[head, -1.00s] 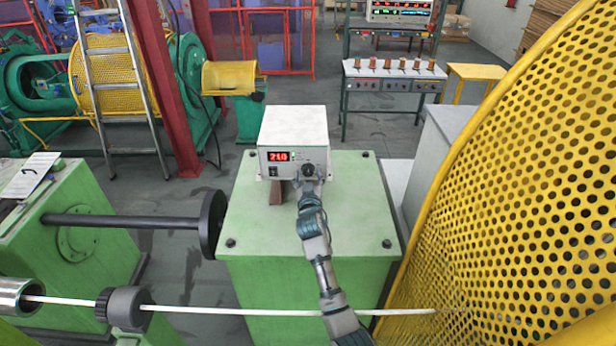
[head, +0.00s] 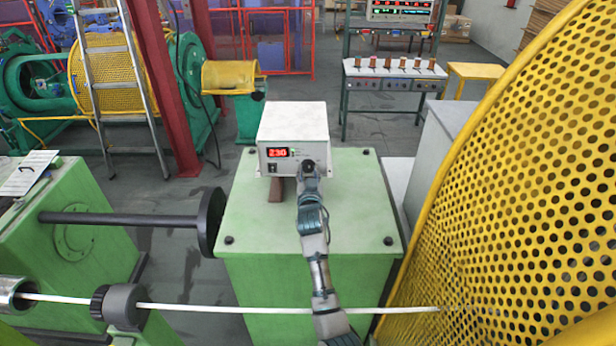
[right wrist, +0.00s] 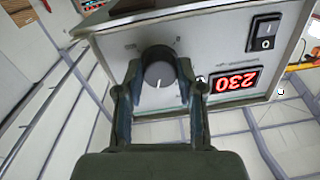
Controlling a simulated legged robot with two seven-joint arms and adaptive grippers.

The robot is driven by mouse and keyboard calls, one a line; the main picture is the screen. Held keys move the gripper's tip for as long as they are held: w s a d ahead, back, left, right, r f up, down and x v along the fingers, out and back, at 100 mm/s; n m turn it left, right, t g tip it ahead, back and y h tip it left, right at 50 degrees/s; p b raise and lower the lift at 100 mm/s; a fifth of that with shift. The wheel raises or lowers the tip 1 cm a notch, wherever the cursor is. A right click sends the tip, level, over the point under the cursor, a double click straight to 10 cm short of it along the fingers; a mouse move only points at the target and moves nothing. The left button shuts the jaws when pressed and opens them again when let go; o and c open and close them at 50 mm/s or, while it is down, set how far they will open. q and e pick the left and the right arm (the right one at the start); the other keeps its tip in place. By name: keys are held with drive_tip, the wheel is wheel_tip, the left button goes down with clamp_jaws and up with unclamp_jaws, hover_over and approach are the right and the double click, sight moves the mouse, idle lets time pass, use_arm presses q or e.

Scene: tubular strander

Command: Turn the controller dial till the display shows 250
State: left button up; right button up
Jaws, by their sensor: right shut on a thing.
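The controller (head: 292,130) is a white box on top of a green cabinet. Its red display (head: 277,153) reads 230, and it shows upside down in the right wrist view (right wrist: 236,82). The dark round dial (right wrist: 160,70) has a white pointer line and sits on the front panel, right of the display in the head view. My right gripper (right wrist: 158,88) is shut on the dial, one finger on each side of it. In the head view the right gripper (head: 309,172) reaches the panel from below and partly covers the dial. My left gripper is not in view.
The green cabinet (head: 255,220) has free top around the box. A white rod (head: 230,310) crosses in front, past my right arm. A yellow perforated guard (head: 530,190) stands close on the right. A black flanged shaft (head: 130,220) is on the left.

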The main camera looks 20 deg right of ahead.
sight(307, 139)
drive_tip(key=shift+m+b, duration=0.5)
drive_tip(key=shift+m, duration=0.7)
drive_tip(key=o, duration=1.1)
drive_tip(key=shift+o, duration=0.2)
drive_tip(key=shift+r, duration=0.1)
wheel_tip(307, 139, up, 10)
drive_tip(key=shift+w+a+f, duration=0.1)
drive_tip(key=shift+f, duration=0.1)
